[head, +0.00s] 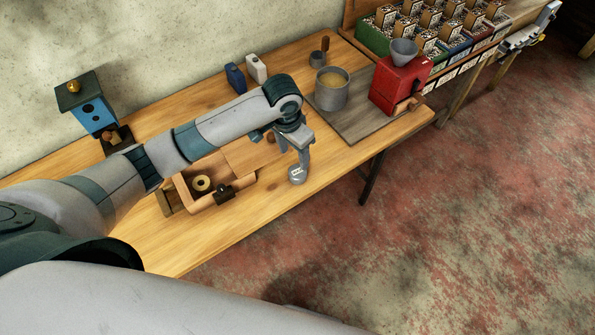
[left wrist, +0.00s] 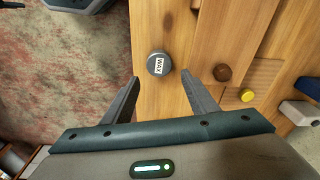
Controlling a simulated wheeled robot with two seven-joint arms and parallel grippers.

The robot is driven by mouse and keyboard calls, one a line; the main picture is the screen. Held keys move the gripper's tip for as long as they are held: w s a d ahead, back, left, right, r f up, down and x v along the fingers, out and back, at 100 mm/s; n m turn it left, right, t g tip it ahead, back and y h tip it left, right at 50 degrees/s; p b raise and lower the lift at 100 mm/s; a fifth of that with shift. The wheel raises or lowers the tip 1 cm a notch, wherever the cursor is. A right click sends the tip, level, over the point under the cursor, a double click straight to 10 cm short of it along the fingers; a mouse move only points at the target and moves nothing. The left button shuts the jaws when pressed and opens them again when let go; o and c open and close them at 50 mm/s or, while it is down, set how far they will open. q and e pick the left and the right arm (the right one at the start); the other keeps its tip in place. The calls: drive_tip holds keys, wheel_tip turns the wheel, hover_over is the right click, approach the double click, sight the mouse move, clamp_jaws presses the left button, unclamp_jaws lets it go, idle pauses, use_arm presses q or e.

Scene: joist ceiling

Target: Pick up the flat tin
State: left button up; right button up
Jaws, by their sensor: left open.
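The flat tin (head: 297,175) is a small round grey tin with a pale label, near the front edge of the wooden table. In the left wrist view the tin (left wrist: 157,64) lies just beyond and between the fingertips, and its label reads WAX. My left gripper (head: 300,153) is open and points down over the tin, partly covering it in the head view. In the left wrist view the open fingers (left wrist: 161,77) have nothing between them. I cannot tell the exact height of the fingertips above the tin. My right gripper is not in view.
A wooden box (head: 214,203) with a yellowish ring stands left of the tin. A grey board (head: 363,122) holds a pot (head: 332,97) and a red grinder (head: 388,88). Table is clear right of the tin.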

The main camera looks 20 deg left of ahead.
use_arm(q)
hover_over(297, 171)
drive_tip(key=shift+s+a+f+p, duration=0.1)
drive_tip(key=shift+s+f+p, duration=0.15)
drive_tip(key=shift+f, duration=0.9)
drive_tip(key=shift+s+a+f+p, duration=0.1)
drive_tip(key=shift+f+p, duration=0.1)
drive_tip(key=shift+f, duration=0.9)
drive_tip(key=shift+d+f+p, duration=0.1)
drive_tip(key=shift+f+p, duration=0.35)
drive_tip(key=f, duration=0.1)
drive_tip(key=f+p, duration=0.1)
drive_tip(key=f, duration=0.1)
drive_tip(key=shift+w+d+f+p, duration=0.1)
drive_tip(key=shift+w+f+p, duration=0.1)
drive_tip(key=shift+f+p, duration=0.1)
drive_tip(key=shift+f, duration=0.35)
drive_tip(key=c, duration=0.8)
